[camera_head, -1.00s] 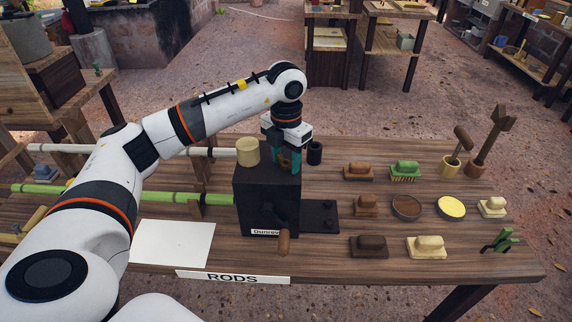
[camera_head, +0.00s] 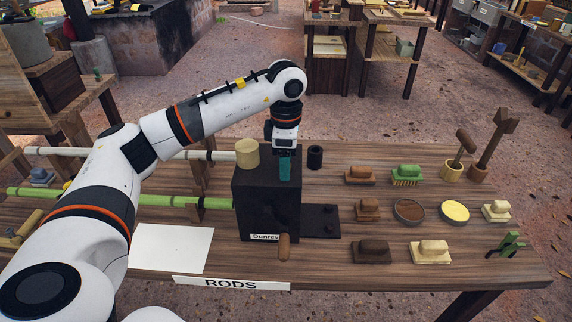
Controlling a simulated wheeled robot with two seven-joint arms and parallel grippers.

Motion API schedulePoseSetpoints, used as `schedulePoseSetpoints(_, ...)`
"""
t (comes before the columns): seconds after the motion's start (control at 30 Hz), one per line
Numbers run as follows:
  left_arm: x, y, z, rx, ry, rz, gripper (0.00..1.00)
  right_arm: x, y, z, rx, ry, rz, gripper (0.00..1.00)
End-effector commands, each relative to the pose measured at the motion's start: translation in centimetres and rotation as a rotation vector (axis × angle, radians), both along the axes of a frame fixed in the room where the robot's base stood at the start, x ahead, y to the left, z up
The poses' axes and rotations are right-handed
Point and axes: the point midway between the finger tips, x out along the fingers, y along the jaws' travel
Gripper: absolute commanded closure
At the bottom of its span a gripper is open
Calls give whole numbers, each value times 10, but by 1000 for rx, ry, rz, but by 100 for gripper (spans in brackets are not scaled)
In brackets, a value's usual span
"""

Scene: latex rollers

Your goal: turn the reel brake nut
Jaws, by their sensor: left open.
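A dark box-shaped reel unit (camera_head: 258,205) with a label reading roughly "Dunrev" stands on the wooden table. A wooden handle (camera_head: 284,246) sticks out at its lower front. A pale yellow cylinder (camera_head: 247,153) sits on its top left. My left gripper (camera_head: 285,168) points down over the unit's top right, its teal fingers at about the top's level. One finger overlaps the other in this view, and whatever lies between or behind them is hidden. I cannot make out the brake nut. My right gripper is not in view.
A black cylinder (camera_head: 315,157) stands just right of the gripper. A dark plate (camera_head: 319,221) lies beside the unit. Green (camera_head: 120,198) and pale (camera_head: 120,154) rods run in from the left. Several brushes and bowls, including a green brush (camera_head: 407,174), fill the right side.

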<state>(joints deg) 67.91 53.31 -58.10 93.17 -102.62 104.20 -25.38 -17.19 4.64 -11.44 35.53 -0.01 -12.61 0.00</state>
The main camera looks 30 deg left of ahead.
Motion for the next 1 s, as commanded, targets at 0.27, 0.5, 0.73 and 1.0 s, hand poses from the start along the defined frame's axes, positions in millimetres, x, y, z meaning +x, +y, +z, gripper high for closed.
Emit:
schedulePoseSetpoints(0.27, 0, 0, 0, 0, 0, 1, 16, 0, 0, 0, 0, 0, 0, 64)
schedulePoseSetpoints(0.5, 1, 0, 7, 0, -1, 1, 16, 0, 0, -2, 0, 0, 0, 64)
schedulePoseSetpoints(0.73, 1, 0, 48, -1, -5, 2, 16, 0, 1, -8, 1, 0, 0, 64)
schedulePoseSetpoints(1.0, 1, 0, 105, 1, -3, 1, 16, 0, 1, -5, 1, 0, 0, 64)
